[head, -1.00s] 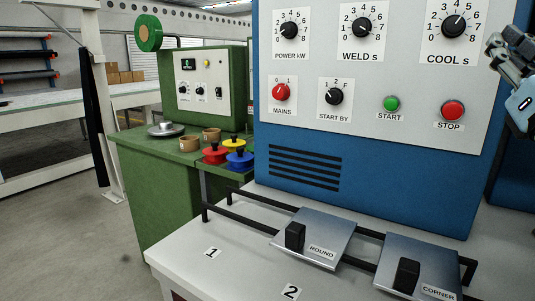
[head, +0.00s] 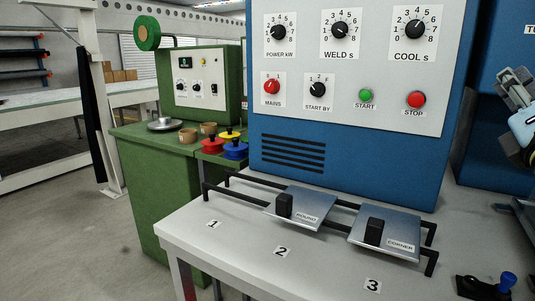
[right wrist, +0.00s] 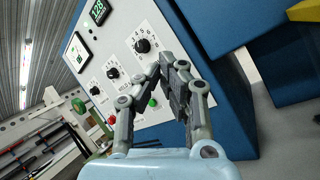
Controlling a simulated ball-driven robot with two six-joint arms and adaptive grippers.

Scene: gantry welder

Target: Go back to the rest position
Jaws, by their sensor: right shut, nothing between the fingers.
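My right gripper (head: 512,88) is at the right edge of the head view, beside the blue welder cabinet and apart from it. In the right wrist view its fingers (right wrist: 165,75) are closed together with nothing between them. Behind them in that view is the welder's control panel (right wrist: 120,60) with its knobs. In the head view the panel (head: 350,60) carries POWER, WELD and COOL knobs, a red MAINS knob, a START BY knob, a green START button (head: 366,95) and a red STOP button (head: 415,99). My left gripper is not in view.
The ROUND plate (head: 305,207) and CORNER plate (head: 388,233) sit on black rails over the white table (head: 230,245). A blue-knobbed black fixture (head: 487,287) stands at the lower right. Open floor lies at far left.

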